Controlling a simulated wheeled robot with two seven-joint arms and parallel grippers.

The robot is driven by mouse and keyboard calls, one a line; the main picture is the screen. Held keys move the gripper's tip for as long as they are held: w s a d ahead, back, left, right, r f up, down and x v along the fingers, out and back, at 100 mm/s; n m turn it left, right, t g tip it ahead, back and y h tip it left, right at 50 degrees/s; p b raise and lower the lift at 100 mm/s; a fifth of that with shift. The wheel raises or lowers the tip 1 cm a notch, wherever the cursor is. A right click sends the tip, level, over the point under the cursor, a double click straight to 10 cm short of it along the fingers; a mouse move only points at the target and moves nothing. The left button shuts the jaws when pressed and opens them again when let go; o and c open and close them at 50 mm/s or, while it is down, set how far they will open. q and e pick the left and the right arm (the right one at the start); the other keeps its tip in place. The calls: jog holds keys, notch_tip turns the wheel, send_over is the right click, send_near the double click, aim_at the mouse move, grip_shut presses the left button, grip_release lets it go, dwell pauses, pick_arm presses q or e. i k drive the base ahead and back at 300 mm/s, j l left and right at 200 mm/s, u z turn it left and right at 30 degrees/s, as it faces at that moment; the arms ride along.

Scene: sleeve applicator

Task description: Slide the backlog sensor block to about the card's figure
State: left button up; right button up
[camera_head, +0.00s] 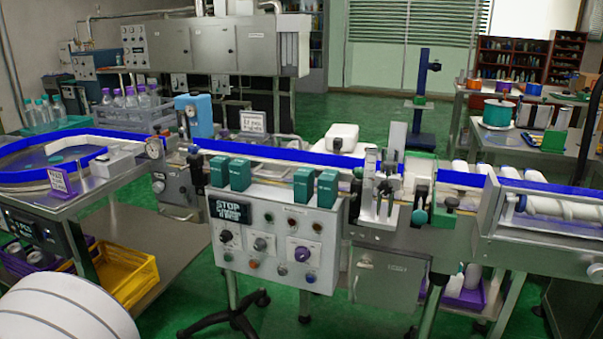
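Dark green blocks sit along the front rail of the conveyor in two pairs: a left pair (230,173) and a right pair (316,187). I cannot tell which block is the backlog sensor. A small white card (253,122) with dark print stands behind the conveyor. A purple-framed card (59,181) stands at the round table on the left. The print on both is too small to read surely. Neither of my grippers is in view.
A control panel (273,243) with a STOP sign, knobs and buttons hangs below the rail. A clamp station (385,185) stands right of the blocks, with a screw feeder (550,207) beyond. A yellow crate (125,275) sits low at left.

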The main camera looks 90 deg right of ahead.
aim_at(389, 165)
jog(key=z, duration=3.4)
jog(key=i+z, duration=0.1)
jog(key=i, duration=1.2)
